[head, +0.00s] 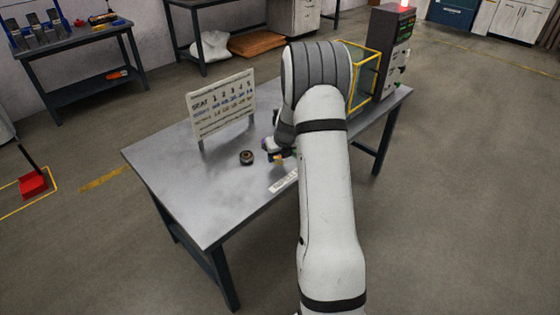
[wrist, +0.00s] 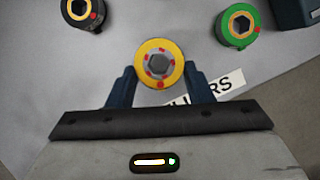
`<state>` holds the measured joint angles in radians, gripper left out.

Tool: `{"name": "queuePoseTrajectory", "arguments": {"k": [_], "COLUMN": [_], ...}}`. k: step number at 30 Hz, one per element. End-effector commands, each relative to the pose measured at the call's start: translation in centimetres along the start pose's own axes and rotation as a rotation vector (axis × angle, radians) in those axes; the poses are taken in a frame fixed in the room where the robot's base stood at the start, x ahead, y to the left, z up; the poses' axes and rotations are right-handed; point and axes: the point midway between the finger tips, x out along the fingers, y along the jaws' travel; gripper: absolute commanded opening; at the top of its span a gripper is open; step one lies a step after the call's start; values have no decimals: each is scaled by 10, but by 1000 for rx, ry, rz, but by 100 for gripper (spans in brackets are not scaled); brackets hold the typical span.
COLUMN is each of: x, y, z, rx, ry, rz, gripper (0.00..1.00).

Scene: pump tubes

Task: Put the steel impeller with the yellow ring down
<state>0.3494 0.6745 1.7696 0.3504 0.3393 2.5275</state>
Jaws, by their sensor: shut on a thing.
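The steel impeller with the yellow ring (wrist: 140,53) is between the two blue fingers of my gripper (wrist: 160,72) in the wrist view. Its hub is grey with a dark hexagonal bore and red marks around it. The fingers press on its left and right sides, and it faces the camera. In the head view a bit of yellow (head: 279,157) shows at my gripper's end, mostly hidden by my arm. The frames do not clearly show whether the impeller touches the table (head: 190,205).
A black-rimmed part (wrist: 68,14) and a green-ringed part (wrist: 227,34) stand beyond my gripper. A white label (wrist: 229,84) lies partly under it. A seat chart board (head: 222,108) stands behind. A yellow-framed box (head: 368,75) and a control tower (head: 391,50) are at the right.

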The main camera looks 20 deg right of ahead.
Motion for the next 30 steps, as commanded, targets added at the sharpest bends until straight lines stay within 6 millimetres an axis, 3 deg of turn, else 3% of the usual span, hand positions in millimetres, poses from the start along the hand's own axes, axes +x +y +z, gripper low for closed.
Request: {"name": "queuePoseTrajectory", "arguments": {"k": [6, 17, 18, 25, 30], "x": [29, 33, 32, 32, 32], "y": [0, 1, 1, 1, 1], "z": [-12, -14, -14, -14, -13], "rx": [1, -1, -1, -1, -1], "ry": [2, 1, 2, 1, 1], "rz": [1, 1, 1, 1, 1], "gripper": [14, 14, 50, 68, 68]}}
